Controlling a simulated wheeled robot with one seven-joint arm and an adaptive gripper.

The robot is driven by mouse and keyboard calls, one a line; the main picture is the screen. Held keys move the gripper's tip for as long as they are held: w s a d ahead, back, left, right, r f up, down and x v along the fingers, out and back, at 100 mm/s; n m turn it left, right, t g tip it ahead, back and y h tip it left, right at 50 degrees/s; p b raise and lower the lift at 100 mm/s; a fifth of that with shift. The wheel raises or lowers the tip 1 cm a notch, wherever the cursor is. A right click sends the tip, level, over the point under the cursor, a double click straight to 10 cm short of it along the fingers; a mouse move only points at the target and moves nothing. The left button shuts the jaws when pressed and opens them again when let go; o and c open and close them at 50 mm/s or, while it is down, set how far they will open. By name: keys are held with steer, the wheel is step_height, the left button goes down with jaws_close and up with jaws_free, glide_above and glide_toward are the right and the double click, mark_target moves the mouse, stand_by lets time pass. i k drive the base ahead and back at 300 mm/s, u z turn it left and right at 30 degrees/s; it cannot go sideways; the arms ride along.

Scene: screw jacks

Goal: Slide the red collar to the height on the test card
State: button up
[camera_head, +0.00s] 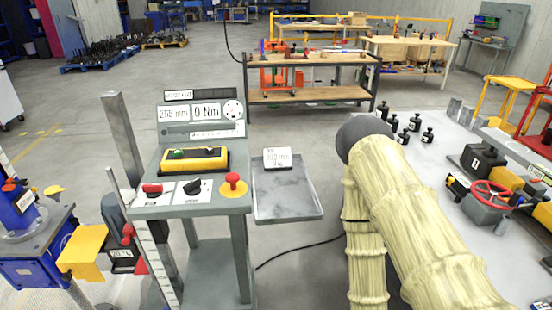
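A white test card (277,158) stands at the back of the grey tray (287,214); its small print seems to read 300 mm, but is not fully legible. A red part (128,235), perhaps the red collar, shows at the left beside an upright white scale (157,265). Its exact seat on the scale or post is unclear. A display panel (201,112) behind the control stand reads about 255 mm and 0 Nm. My arm, in a cream ribbed sleeve with a grey rounded joint, fills the lower right. My gripper is not visible.
The control stand (195,205) carries a yellow-framed box (194,159), knobs and a red mushroom button (233,185). A tall grey post (122,135) rises at its left. A blue machine (35,240) with a yellow plate stands far left. A pale table (440,140) with several black weights is right.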

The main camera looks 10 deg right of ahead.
mark_target(129, 232)
steer(key=z, duration=0.45)
steer(key=k, duration=0.85)
steer(key=u, duration=1.6)
